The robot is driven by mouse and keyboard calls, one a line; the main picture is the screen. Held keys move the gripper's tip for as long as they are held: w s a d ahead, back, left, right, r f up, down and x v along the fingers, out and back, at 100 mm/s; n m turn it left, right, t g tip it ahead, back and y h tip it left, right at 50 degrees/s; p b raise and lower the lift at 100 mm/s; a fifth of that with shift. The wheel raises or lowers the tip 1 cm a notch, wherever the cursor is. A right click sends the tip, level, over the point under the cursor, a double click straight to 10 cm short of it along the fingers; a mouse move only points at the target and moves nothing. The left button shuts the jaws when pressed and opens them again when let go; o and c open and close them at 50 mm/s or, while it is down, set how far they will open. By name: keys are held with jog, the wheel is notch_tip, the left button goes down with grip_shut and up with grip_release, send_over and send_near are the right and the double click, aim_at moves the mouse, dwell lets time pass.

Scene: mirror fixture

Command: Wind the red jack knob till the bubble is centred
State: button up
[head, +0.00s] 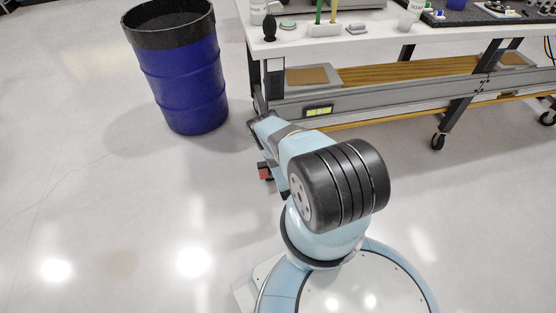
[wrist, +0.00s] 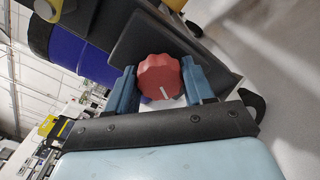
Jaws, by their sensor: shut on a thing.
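The red jack knob (wrist: 160,70) is round with a scalloped edge and a white mark on its face. In the wrist view it sits between the two blue fingers of my gripper (wrist: 160,84), which is shut on it. The level vial (head: 320,111) shows yellow-green on the grey beam under the bench in the head view. The bubble's exact position is too small to tell.
A blue drum (head: 186,75) with a dark rim stands left of the bench (head: 350,48). The grey beam (head: 390,98) runs along the bench's lower front. A caster (head: 438,142) stands under the bench at right. The floor at left is clear.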

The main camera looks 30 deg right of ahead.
jog(key=n, duration=0.5)
jog(key=shift+s+a+f, duration=0.1)
jog(key=shift+a+f, duration=0.05)
jog(key=shift+f, duration=0.05)
jog(key=shift+n, duration=0.3)
jog(key=o, duration=0.7)
jog(key=shift+c, duration=0.2)
jog(key=o, duration=0.4)
jog(key=shift+r, duration=0.1)
